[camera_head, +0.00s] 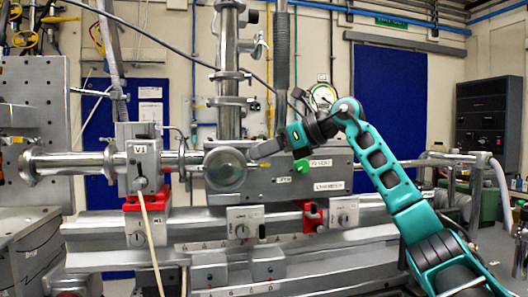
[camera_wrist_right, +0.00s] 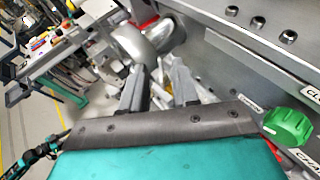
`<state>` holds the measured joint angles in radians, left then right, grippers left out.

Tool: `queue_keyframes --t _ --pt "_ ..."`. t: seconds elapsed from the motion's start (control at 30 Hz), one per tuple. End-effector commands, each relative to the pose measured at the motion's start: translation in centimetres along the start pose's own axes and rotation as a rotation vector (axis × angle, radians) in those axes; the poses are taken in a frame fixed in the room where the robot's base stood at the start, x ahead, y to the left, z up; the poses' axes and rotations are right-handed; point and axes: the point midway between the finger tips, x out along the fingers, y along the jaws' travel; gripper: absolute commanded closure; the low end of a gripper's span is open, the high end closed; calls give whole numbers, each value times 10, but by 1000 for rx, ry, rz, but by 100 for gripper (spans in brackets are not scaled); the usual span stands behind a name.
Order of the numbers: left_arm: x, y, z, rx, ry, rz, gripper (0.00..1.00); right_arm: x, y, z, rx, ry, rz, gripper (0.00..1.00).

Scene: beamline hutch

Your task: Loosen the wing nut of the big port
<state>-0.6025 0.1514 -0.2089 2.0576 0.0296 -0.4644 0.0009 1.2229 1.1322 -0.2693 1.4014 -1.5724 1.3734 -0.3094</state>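The big port appears as a round metal cover (camera_head: 226,168) on the front left of the grey chamber (camera_head: 325,172). A rounded metal part that looks like the same port shows in the right wrist view (camera_wrist_right: 134,45). I cannot make out the wing nut clearly in either view. My right gripper (camera_head: 254,152) reaches in from the right, its tips close to the cover's upper right edge. In the right wrist view its two dark fingers (camera_wrist_right: 158,78) stand apart with a gap between them. Contact cannot be told. My left gripper is not in view.
A green knob (camera_head: 301,166) sits on the chamber, right of the port, below my right gripper's arm. The V1 valve block (camera_head: 139,160) stands to the left on the pipe. A vertical column (camera_head: 229,110) rises behind the port. A rail with clamps (camera_head: 243,222) runs below.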

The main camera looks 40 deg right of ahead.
Motion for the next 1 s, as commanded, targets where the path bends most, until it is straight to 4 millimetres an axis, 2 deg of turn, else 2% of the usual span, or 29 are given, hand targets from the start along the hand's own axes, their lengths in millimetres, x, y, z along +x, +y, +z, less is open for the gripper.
queue_keyframes --t 0.3,0.63,1.0 --pt "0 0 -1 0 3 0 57 3 0 0 0 0 0 70" --pt "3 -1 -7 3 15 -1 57 3 0 0 0 0 1 100" --pt "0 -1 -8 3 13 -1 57 3 -1 1 -4 3 13 100"
